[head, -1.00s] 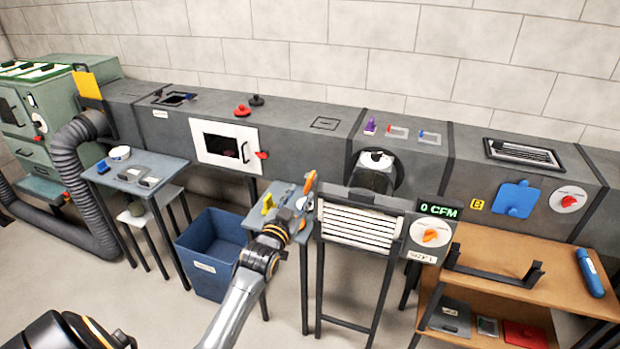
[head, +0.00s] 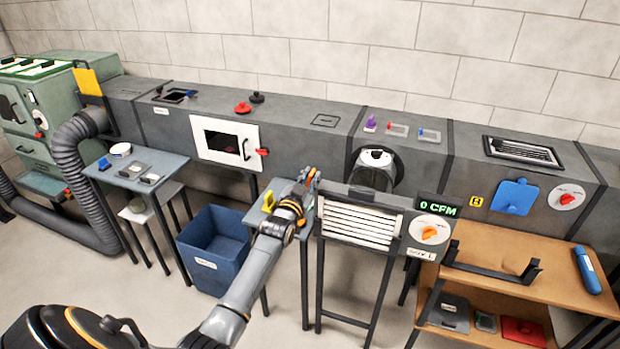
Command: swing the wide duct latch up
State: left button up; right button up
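The white access door (head: 226,143) with a dark window and black handle sits on the front of the long grey duct. A red latch (head: 262,152) is at the door's right edge, pointing roughly sideways; I take this as the duct latch. My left gripper (head: 311,178) is over the small grey-blue table, to the right of and below the latch, apart from it. Its fingers are small and partly hidden by the wrist, so I cannot tell whether they are open or shut. My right gripper is not in view.
A blue bin (head: 212,250) stands below the door. The small table (head: 283,215) holds a yellow item (head: 268,201). A louvred panel (head: 357,221) on a stand and an orange dial (head: 430,233) are right of my gripper. A wooden bench (head: 500,256) is at the right.

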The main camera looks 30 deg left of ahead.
pick_arm(q)
grip_shut()
jog(key=shift+s+a+n, duration=0.1)
jog(key=shift+a+n, duration=0.25)
jog(key=shift+n, duration=0.45)
jog(key=shift+s+a+n, duration=0.1)
jog(key=shift+a+n, duration=0.2)
jog(key=shift+n, duration=0.5)
jog(key=o, duration=0.6)
grip_release()
jog(key=v, duration=1.2)
